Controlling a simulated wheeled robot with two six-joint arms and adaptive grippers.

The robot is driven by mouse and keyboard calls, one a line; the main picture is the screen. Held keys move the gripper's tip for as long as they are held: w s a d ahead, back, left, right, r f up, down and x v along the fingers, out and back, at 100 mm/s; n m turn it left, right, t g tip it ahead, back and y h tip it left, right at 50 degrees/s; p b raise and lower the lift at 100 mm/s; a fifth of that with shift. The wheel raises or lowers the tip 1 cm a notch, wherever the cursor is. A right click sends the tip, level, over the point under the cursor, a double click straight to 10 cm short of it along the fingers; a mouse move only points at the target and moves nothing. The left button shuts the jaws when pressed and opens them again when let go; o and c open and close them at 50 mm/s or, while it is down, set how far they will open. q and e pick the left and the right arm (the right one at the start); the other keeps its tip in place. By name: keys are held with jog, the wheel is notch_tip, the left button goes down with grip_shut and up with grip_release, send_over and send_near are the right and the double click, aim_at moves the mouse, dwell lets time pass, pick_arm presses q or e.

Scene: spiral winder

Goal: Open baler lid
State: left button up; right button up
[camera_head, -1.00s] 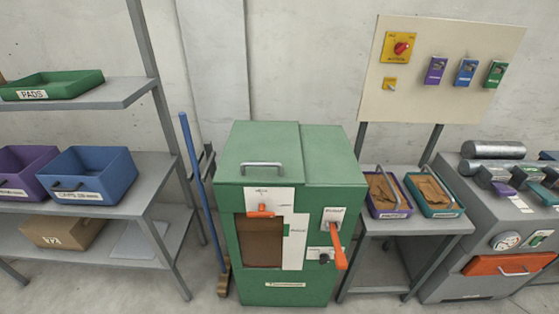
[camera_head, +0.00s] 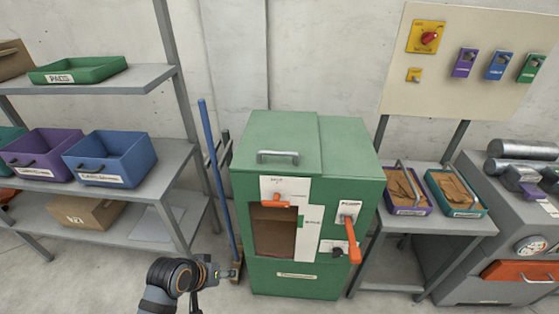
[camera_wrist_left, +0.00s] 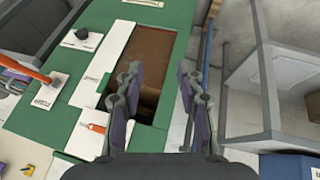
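The green baler (camera_head: 300,200) stands in the middle of the head view. Its lid (camera_head: 275,138) lies flat and closed on the top left, with a grey bar handle (camera_head: 278,156) near its front edge. An orange latch handle (camera_head: 277,199) sits on a white plate below the lid, above a brown opening (camera_head: 274,235). An orange lever (camera_head: 352,240) hangs at the front right. My left gripper (camera_wrist_left: 160,85) is open and empty in the left wrist view, in front of the baler's opening and left edge. My right gripper is not in view.
A blue-handled broom (camera_head: 218,185) stands close to the baler's left side. Left is a grey shelf (camera_head: 165,160) with bins. Right is a small table (camera_head: 420,226) with two trays, then a grey machine (camera_head: 475,230). Floor in front is partly free.

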pick_arm(q)
jog(key=w+d+r+n+t+h, duration=0.2)
jog(key=w+d+r+h, duration=0.1)
jog(key=w+r, duration=0.3)
jog(key=w+d+r+n+t+h, duration=0.1)
jog(key=w+d+r+n+h, duration=0.2)
jog(key=w, duration=0.5)
jog(key=n+t+h, duration=0.3)
jog(key=n, duration=0.1)
send_near(280, 154)
jog(key=p+x, duration=0.1)
jog(key=x, duration=0.8)
jog(key=shift+w+f+p, duration=0.1)
jog(key=shift+w+p, duration=0.25)
jog(key=shift+p, duration=0.05)
jog(key=shift+w+d+f, duration=0.2)
jog(key=shift+w+d, duration=0.1)
jog(key=shift+w, duration=0.05)
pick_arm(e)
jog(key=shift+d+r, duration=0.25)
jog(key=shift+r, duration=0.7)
pick_arm(q)
jog(key=shift+c, duration=0.2)
grip_shut()
